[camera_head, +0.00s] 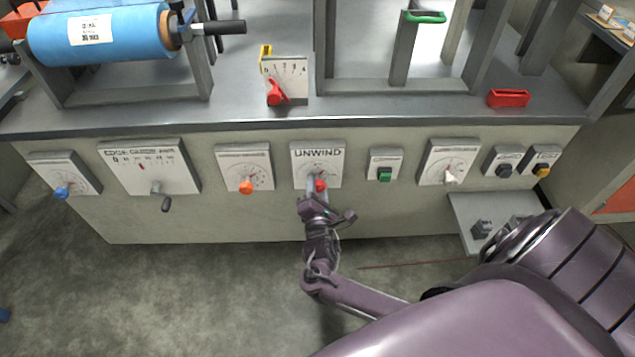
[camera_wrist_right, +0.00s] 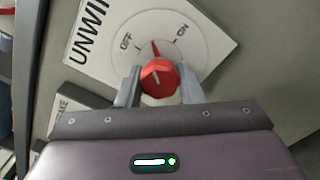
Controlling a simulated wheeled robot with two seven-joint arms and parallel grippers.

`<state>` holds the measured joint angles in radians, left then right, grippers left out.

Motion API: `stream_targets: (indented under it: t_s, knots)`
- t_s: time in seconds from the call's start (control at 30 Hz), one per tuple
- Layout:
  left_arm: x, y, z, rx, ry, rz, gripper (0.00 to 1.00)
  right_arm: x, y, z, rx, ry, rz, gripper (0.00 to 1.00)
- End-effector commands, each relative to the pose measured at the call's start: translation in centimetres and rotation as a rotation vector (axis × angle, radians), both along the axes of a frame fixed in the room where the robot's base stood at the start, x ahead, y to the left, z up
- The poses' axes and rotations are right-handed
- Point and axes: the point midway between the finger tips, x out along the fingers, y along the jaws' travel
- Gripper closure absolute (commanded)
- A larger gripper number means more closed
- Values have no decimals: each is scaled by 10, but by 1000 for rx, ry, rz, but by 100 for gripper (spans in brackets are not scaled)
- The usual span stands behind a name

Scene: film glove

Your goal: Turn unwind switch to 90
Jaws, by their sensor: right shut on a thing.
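The unwind switch is a red knob (camera_wrist_right: 159,78) on a white plate marked UNWIND (camera_head: 317,153), on the front panel of the machine. In the right wrist view its dial (camera_wrist_right: 190,42) carries the words OFF and ON, and the red pointer stands between them, nearer OFF. My right gripper (camera_head: 318,187) is at the knob, with one finger on each side, shut on it. The red knob also shows between the fingers in the head view (camera_head: 320,185). My left gripper is not in view.
An orange knob (camera_head: 246,187) sits left of the unwind plate and a green button (camera_head: 384,174) right of it. A blue film roll (camera_head: 130,32) lies above at left.

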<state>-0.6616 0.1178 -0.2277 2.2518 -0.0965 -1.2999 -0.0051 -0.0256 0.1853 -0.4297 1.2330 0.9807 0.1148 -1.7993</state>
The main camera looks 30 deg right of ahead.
Motion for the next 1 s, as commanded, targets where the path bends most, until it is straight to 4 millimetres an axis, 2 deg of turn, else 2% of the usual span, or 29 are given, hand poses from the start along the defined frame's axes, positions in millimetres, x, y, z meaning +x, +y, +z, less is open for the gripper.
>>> stream_targets:
  t_s: [0.6,1.0]
  knots:
    - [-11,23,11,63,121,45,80,0,0,2,493,-300,-3,89]
    - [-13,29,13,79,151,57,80,0,0,3,715,-437,-2,89]
